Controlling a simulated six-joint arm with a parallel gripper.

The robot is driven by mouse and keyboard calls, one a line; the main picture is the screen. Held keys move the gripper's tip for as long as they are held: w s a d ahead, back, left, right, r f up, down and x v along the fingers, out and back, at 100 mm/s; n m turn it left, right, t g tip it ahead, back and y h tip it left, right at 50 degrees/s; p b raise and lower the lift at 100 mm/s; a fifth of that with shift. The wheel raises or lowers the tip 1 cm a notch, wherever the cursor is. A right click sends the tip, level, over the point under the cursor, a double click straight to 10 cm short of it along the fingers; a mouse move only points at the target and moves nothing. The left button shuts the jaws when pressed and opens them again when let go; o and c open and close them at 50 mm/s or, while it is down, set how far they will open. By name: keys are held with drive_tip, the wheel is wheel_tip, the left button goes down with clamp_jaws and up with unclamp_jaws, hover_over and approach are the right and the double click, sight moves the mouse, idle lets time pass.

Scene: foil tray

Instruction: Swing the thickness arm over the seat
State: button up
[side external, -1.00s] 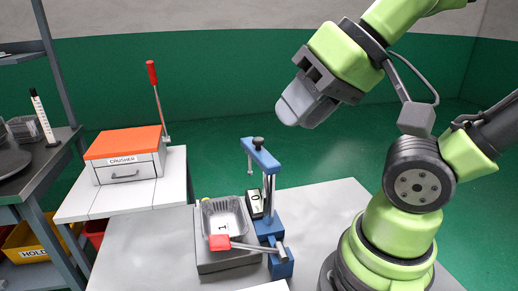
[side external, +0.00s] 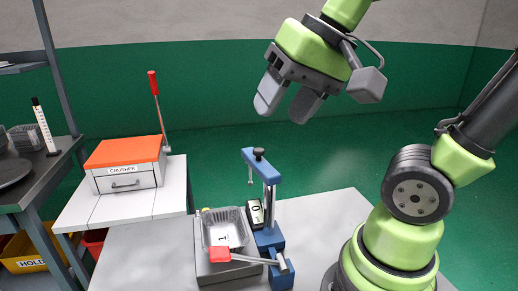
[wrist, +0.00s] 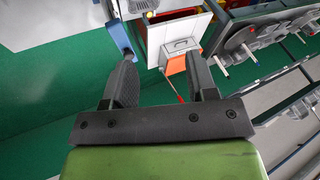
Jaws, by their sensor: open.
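A blue gauge stand (side external: 270,225) holds a blue upper arm (side external: 261,163) with a black knob and a thin pin hanging at its left end. A bar with a red grip (side external: 220,254) runs from the stand's foot across the front of the seat; I cannot tell which of the two is the thickness arm. The grey seat block (side external: 215,273) carries a foil tray (side external: 225,228). My gripper (side external: 285,108) is open and empty, well above the stand and apart from it. In the wrist view my gripper (wrist: 162,78) shows two spread fingers, with a blue part (wrist: 119,38) beyond the left one.
The crusher (side external: 125,170), with an orange lid and upright red-handled lever (side external: 154,90), stands on a white table at the left. A dark shelf bench (side external: 45,170) is at the far left. The grey tabletop (side external: 325,215) right of the stand is clear.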

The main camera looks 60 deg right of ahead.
drive_tip(key=w+d+m+g+h, duration=0.1)
drive_tip(key=w+d+m+g, duration=0.2)
drive_tip(key=w+d+m, duration=0.35)
drive_tip(key=m+g, duration=0.3)
hover_over(258, 149)
wheel_tip(258, 149, down, 3)
wheel_tip(258, 149, down, 10)
drive_tip(key=shift+s+a+r, duration=0.1)
drive_tip(key=shift+s, duration=0.05)
drive_tip(key=shift+c, duration=0.4)
clamp_jaws()
